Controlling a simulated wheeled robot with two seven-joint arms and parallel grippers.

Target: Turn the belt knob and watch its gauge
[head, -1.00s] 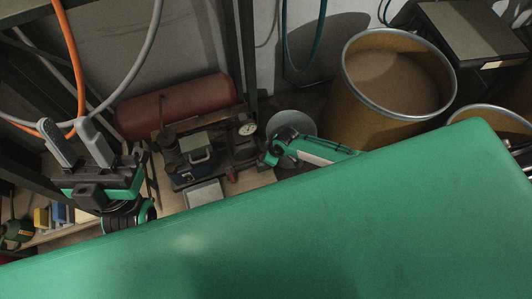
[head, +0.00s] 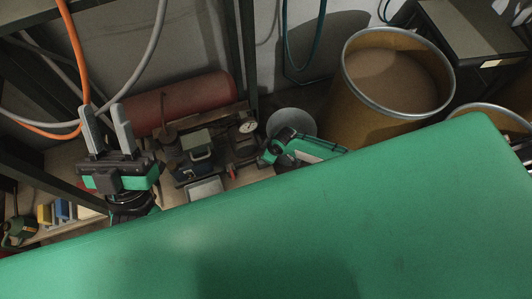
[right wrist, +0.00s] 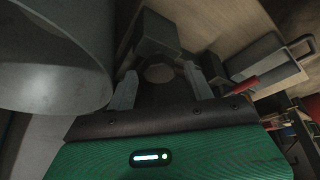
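The gauge (head: 248,126), a small white dial with a dark rim, faces up on the dark machine on the bench in the head view; I cannot read it. A round knob-like end (right wrist: 158,72) on a dark block shows in the right wrist view. My right gripper (right wrist: 160,85) has its two fingers spread, one on each side of that knob, with gaps visible; contact is unclear. In the head view my right arm's fingertips are hard to make out beside the machine. My left gripper (head: 103,108) is open and empty, left of the machine, fingers pointing up.
A red cylinder (head: 185,100) lies behind the machine. A brown drum (head: 375,125) stands to the right. An orange hose (head: 75,45) hangs near my left gripper. A grey round shape (right wrist: 50,55) fills the right wrist view's left side. A red handle (right wrist: 240,87) lies right of the fingers.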

